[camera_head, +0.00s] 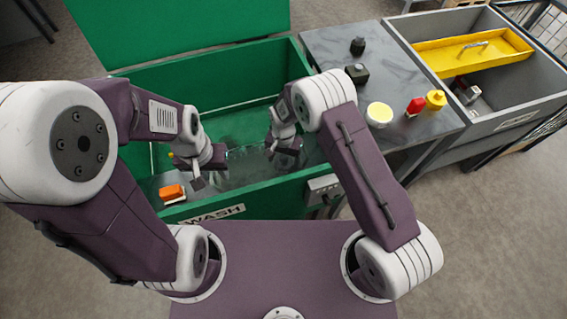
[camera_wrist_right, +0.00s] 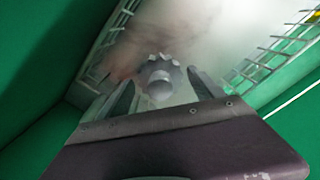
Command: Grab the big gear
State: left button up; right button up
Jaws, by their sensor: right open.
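The big gear (camera_wrist_right: 172,66) is a grey toothed wheel with a round light hub facing the camera, seen in the right wrist view. It lies in murky liquid inside the green wash tub (camera_head: 190,213). My right gripper (camera_wrist_right: 163,90) is open, with one finger on each side of the gear in the picture. I cannot tell how far below the fingertips the gear is. In the head view my right gripper (camera_head: 284,158) is down inside the tub, and the gear is hidden. My left gripper (camera_head: 198,182) is over the tub's left part; its finger gap is unclear.
An orange brush (camera_head: 172,193) lies at the tub's front left.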

jog(key=shift+w+f, duration=0.1)
jog(key=shift+f, duration=0.5)
jog(key=shift+r, duration=0.1)
grip_shut()
jog(key=shift+r, duration=0.1)
